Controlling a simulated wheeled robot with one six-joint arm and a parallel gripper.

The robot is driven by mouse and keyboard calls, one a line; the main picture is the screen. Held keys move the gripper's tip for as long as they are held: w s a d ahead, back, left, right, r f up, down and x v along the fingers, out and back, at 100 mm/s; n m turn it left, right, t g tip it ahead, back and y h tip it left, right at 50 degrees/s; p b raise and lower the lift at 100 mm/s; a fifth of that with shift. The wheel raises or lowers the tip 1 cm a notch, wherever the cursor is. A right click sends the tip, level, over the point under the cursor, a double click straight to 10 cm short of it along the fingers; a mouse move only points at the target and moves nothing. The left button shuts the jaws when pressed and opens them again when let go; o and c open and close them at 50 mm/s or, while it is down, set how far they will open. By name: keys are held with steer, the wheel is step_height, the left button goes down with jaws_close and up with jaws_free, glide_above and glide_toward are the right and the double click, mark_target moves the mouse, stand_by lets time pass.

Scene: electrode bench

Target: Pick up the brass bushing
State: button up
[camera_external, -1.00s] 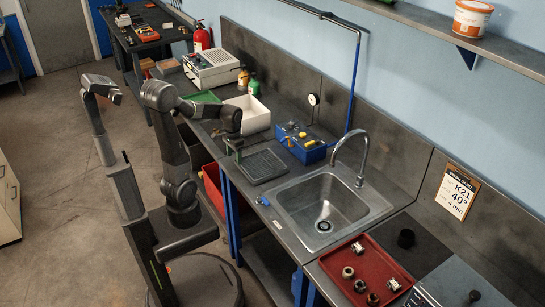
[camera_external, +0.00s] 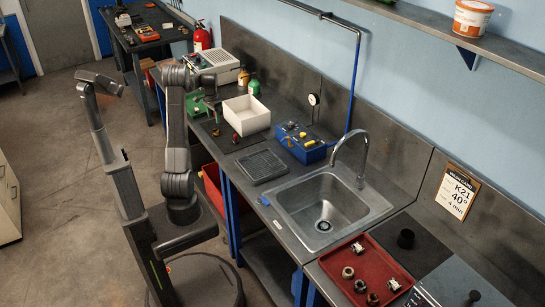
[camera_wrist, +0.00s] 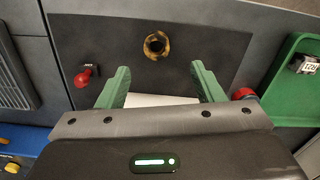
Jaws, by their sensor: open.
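A brass bushing (camera_wrist: 157,45), a round ring with a dark hole, lies on a dark mat (camera_wrist: 215,35) in the wrist view. In the external view it is a small brass spot (camera_external: 215,132) near the bench's front edge. My gripper (camera_wrist: 160,68) is open with nothing between its two green fingers. The bushing is beyond the fingertips in the wrist view, roughly centred between them and apart from both. In the external view my gripper is above the bench by the green tray, its fingers hard to make out.
A red-topped item (camera_wrist: 83,77) lies left of the fingers, and another red item (camera_wrist: 243,93) is near the right finger. A green tray (camera_wrist: 285,75) is at the right. A white box (camera_external: 246,114), blue bin (camera_external: 302,145) and ribbed black tray (camera_external: 262,166) stand nearby.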

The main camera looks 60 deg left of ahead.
mark_target(215, 130)
step_height(215, 130, down, 4)
steer(key=shift+r, duration=0.15)
steer(key=shift+d+f+p, duration=0.15)
steer(key=shift+f+p, duration=0.25)
steer(key=shift+f, duration=1)
steer(key=shift+d+f+p, duration=0.1)
steer(key=shift+f+p, duration=0.3)
steer(key=shift+f, duration=0.95)
steer(key=shift+c, duration=0.2)
steer(key=c, duration=1.1)
steer(key=shift+c, duration=0.2)
steer(key=shift+r, duration=0.1)
